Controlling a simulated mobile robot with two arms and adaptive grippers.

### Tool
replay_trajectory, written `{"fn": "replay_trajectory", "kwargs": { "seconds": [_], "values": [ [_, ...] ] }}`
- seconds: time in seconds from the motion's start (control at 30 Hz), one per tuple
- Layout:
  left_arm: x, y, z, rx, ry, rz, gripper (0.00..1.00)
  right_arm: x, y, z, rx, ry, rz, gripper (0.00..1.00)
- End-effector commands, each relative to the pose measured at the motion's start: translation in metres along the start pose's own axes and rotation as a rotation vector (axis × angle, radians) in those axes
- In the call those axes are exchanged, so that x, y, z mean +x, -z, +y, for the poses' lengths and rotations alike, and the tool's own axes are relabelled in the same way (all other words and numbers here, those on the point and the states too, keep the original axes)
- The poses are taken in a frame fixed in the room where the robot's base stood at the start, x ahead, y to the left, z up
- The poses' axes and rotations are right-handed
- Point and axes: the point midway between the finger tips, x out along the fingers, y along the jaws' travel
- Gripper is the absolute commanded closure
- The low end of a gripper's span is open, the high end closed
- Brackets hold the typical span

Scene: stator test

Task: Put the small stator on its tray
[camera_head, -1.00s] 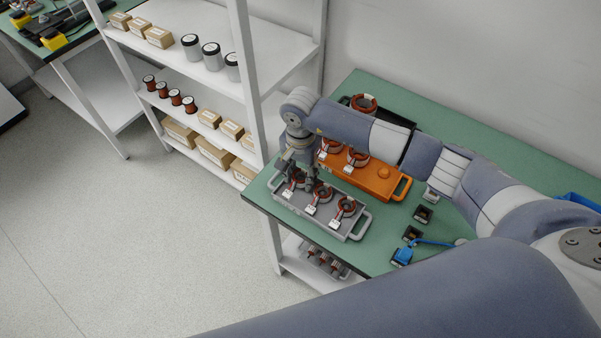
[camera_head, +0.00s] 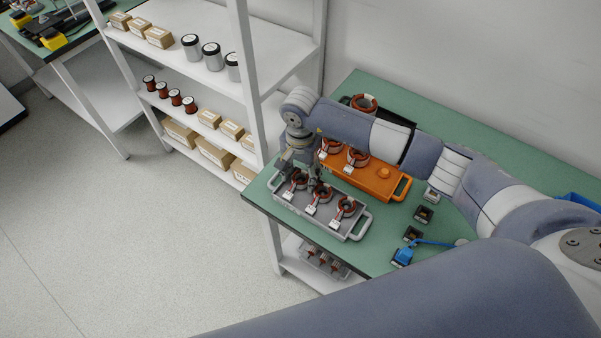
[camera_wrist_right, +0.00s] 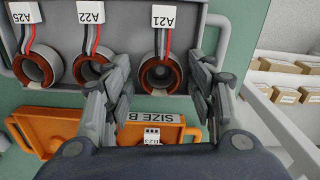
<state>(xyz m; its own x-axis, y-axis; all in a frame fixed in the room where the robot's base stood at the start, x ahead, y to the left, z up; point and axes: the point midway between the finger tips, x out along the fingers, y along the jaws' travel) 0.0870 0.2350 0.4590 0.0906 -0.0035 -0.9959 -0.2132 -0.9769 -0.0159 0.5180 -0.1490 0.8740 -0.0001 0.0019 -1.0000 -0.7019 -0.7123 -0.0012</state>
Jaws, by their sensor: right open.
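A grey tray (camera_head: 357,232) on the green table holds three copper-red stators in a row. In the right wrist view their tags read A21, A22 and A25. The stator tagged A21 (camera_wrist_right: 160,75) sits in the end place of the grey tray (camera_wrist_right: 130,18); it is the leftmost stator (camera_head: 299,181) in the head view. My right gripper (camera_wrist_right: 160,88) is open, with one finger on each side of that stator, and apart from it as far as I can see. It shows above the tray's left end in the head view (camera_head: 302,172). My left gripper is out of view.
An orange tray (camera_head: 385,186), marked SIZE B, holds two stators beside the grey one. A black bin (camera_head: 402,128) with another stator stands behind. Small dark boxes (camera_head: 423,215) and a blue item (camera_head: 402,256) lie right. A white shelf (camera_head: 262,75) stands left of the table.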

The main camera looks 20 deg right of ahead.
Motion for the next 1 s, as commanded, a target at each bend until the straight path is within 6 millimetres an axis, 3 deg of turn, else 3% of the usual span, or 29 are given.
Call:
{"fn": "replay_trajectory", "kwargs": {
  "seconds": [1.0],
  "values": [
    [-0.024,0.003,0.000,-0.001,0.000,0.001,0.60,-0.049,0.000,0.000,0.000,0.000,0.001,0.48]
  ]
}}
